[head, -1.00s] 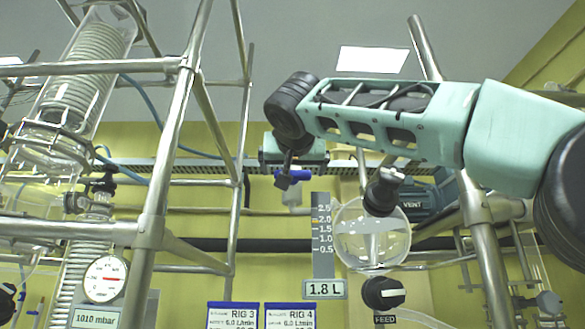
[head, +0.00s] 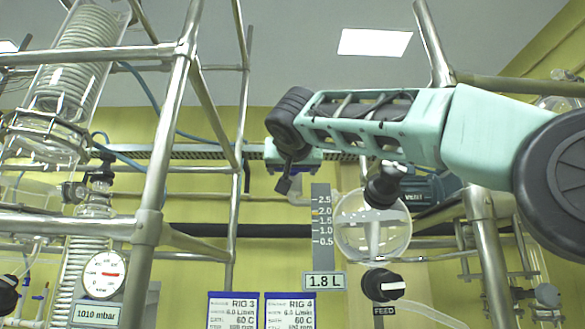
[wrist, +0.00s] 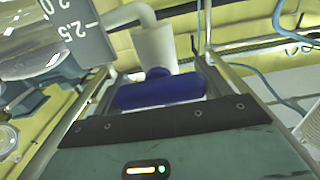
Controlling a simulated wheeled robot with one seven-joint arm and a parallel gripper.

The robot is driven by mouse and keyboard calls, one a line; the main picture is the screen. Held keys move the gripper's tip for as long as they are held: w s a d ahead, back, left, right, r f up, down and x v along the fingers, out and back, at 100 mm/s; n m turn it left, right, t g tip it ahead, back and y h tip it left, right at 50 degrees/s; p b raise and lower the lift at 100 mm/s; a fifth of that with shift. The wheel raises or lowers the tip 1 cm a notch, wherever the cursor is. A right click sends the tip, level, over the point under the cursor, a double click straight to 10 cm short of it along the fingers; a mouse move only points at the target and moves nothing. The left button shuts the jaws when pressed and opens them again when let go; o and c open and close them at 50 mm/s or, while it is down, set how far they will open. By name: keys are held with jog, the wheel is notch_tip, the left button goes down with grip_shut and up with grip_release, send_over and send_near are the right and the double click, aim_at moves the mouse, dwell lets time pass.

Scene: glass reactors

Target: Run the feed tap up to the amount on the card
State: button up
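A round glass flask (head: 352,240) hangs right of centre in the head view, beside a grey scale (head: 322,225) marked 0.5 to 2.5. I cannot read its liquid level surely. A card (head: 325,281) below reads 1.8 L. Under the flask is a black knob with a white pointer (head: 383,284), labelled FEED (head: 384,310). My gripper (head: 286,183) is up and left of the flask, apart from that knob. In the wrist view, a blue handle-like part (wrist: 160,91) lies between the finger bars, before a white pipe (wrist: 155,45). Whether they grip it is unclear.
Metal frame tubes (head: 168,140) and coiled glassware (head: 80,55) stand left, with a dial gauge (head: 104,273). RIG 3 (head: 233,308) and RIG 4 (head: 290,308) cards hang at the bottom. A slanted metal post (head: 490,255) stands right of the flask.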

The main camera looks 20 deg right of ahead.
jog(key=n, duration=0.4)
jog(key=shift+a+n, duration=0.1)
jog(key=shift+n, duration=0.2)
jog(key=o, duration=1)
jog(key=shift+b, duration=0.35)
jog(key=shift+s+a+f, duration=0.1)
jog(key=shift+s+a, duration=0.05)
jog(key=shift+s, duration=0.15)
jog(key=b+v, duration=0.6)
jog(key=v, duration=1)
jog(key=shift+s, duration=0.4)
